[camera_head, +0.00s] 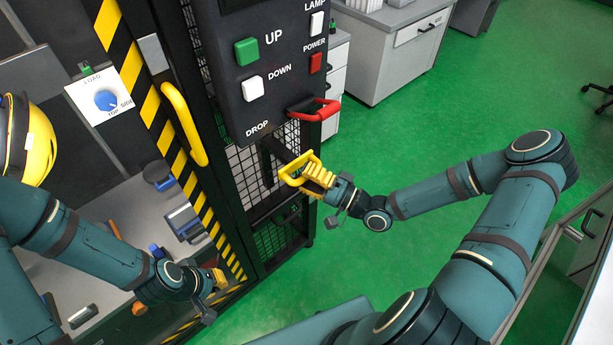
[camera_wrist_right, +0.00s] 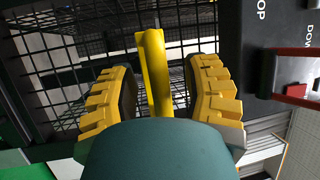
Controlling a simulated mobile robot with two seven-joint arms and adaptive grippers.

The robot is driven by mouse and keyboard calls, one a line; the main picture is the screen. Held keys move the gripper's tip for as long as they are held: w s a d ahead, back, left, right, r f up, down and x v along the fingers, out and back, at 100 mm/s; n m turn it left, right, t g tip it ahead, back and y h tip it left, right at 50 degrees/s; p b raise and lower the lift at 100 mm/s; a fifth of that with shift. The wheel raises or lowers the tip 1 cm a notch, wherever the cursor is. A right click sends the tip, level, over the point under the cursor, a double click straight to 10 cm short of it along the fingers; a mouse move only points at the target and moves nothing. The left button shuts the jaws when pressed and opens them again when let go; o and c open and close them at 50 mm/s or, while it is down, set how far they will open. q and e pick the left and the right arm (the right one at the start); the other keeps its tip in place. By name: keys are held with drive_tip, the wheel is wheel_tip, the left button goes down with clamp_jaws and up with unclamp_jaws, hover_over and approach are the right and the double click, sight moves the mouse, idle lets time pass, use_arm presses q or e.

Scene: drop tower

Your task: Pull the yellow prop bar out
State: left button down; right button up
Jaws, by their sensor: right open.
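The yellow prop bar (camera_head: 296,163) shows as a yellow handle at the cage front, below the DROP panel. It also shows in the right wrist view (camera_wrist_right: 154,75), running between my fingers. My right gripper (camera_head: 313,177) is open, with one finger on each side of the bar; the wrist view (camera_wrist_right: 161,92) shows gaps between the bar and both fingers. The bar's near end is hidden behind my gripper's body in that view. My left gripper (camera_head: 217,282) is low at the left, over the bench edge, away from the bar; its jaw opening is unclear.
The control panel (camera_head: 278,103) has a red lever handle (camera_head: 315,110) just above my right gripper. A yellow door handle (camera_head: 184,124) is on the striped frame to the left. Black mesh (camera_head: 244,172) lies behind the bar. Green floor (camera_head: 430,125) is open to the right.

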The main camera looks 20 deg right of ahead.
drive_tip(key=v, duration=1.2)
